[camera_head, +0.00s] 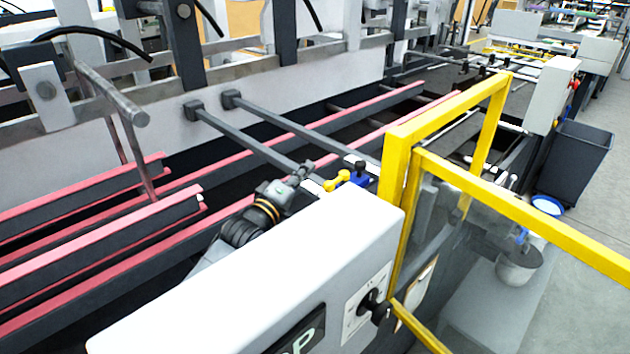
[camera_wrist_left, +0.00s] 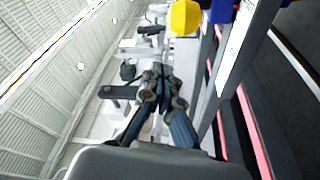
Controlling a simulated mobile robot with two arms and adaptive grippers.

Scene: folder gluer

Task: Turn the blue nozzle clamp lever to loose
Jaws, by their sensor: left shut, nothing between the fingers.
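The blue nozzle clamp lever (camera_head: 360,174) stands just behind the white housing, beside the yellow post. A yellow lever (camera_head: 337,181) sits directly left of it. In the left wrist view, the yellow lever (camera_wrist_left: 186,18) shows as a rounded knob at the top, with part of the blue lever (camera_wrist_left: 222,10) at the top edge. My left gripper (camera_head: 303,171) is shut and empty, a little left of the yellow lever and apart from both levers. Its closed fingers (camera_wrist_left: 156,72) show in the wrist view. The housing hides part of my left arm. My right gripper is not in view.
The white housing (camera_head: 260,265) with a black knob (camera_head: 374,305) fills the front. A yellow guard frame (camera_head: 396,165) with a clear panel stands right of the levers. Red-edged rails (camera_head: 290,135) and dark bars run behind. A dark bin (camera_head: 575,160) stands far right.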

